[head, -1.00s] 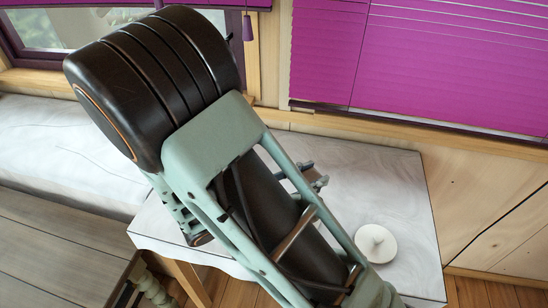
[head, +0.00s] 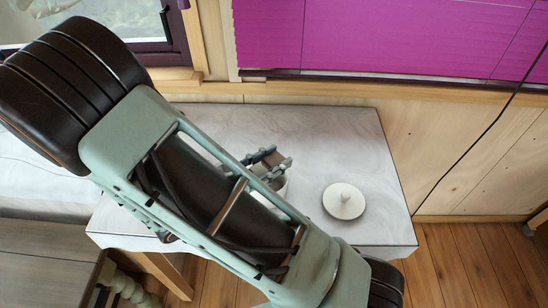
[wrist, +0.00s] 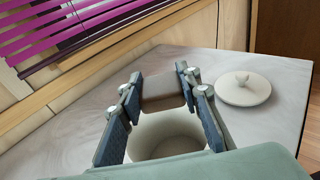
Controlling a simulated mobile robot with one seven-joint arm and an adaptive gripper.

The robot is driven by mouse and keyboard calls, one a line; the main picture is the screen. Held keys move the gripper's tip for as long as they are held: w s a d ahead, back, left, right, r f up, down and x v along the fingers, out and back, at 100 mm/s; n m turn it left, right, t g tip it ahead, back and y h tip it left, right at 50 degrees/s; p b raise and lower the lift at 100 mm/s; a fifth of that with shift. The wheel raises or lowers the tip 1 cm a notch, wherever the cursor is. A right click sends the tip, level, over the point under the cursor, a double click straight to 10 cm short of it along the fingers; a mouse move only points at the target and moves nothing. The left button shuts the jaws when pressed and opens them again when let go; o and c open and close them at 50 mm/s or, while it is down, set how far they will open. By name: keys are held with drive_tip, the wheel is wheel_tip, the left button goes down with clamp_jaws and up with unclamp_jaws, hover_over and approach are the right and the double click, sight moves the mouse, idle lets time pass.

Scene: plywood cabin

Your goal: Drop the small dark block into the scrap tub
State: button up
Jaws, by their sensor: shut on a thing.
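My gripper (wrist: 162,84) is shut on the small dark block (wrist: 162,96), a brown piece held between the two fingertips in the wrist view. The scrap tub (wrist: 141,127) is a pale round open pot, and the block shows above its far rim. I cannot tell how high the block is over the opening. In the head view my gripper (head: 268,165) is partly hidden behind my arm. Only a sliver of the tub (head: 283,188) shows there, beneath the gripper. The inside of the tub looks empty where it is visible.
A pale round lid with a knob (head: 343,203) lies on the white table (head: 335,135) to the right of the tub. A plywood wall with purple blinds (head: 380,35) stands behind. The table's right side is mostly clear.

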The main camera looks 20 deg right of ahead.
drive_tip(key=o, duration=1.3)
drive_tip(key=shift+a, duration=0.1)
drive_tip(key=v, duration=1.2)
